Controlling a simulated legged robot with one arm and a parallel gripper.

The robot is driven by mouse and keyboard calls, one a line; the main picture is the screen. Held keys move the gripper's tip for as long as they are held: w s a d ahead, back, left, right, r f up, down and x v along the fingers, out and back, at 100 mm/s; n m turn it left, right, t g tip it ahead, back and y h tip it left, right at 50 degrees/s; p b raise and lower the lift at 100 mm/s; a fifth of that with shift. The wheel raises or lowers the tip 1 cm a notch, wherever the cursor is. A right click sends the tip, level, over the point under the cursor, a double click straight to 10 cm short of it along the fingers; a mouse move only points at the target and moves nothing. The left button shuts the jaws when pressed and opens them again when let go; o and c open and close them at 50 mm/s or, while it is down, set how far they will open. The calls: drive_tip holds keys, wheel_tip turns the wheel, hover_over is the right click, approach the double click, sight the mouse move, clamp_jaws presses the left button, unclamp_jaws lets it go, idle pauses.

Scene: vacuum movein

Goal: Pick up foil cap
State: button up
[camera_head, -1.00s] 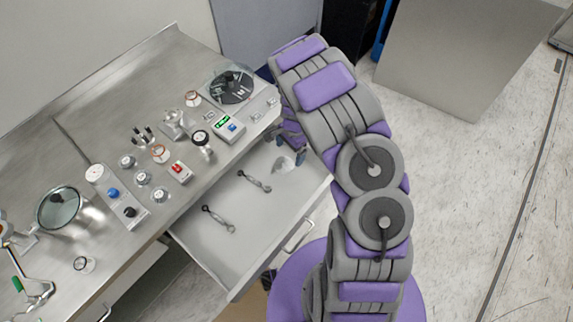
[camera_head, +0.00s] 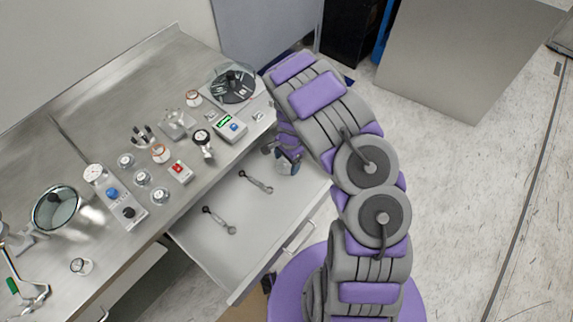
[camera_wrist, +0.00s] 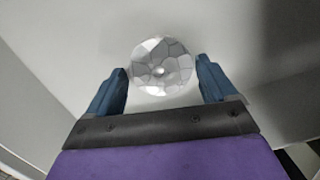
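The foil cap (camera_wrist: 162,66) is a silvery, faceted round piece in the wrist view, lying in the open drawer. My gripper (camera_wrist: 164,72) is open, with one blue finger to the left of the cap and one to the right. Gaps show between the fingers and the cap. In the head view my gripper (camera_head: 280,158) is low over the far right end of the drawer (camera_head: 225,265), and it hides the cap there.
Two wrenches, one nearer (camera_head: 219,220) and one farther (camera_head: 255,181), lie in the drawer left of my gripper. The steel bench (camera_head: 115,100) above holds gauges, a control box (camera_head: 230,126) and a round glass chamber (camera_head: 234,84). Drawer walls surround the gripper.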

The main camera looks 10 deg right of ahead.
drive_tip(key=shift+a, duration=0.3)
drive_tip(key=c, duration=0.5)
drive_tip(key=shift+d, duration=0.45)
drive_tip(key=shift+c, duration=1)
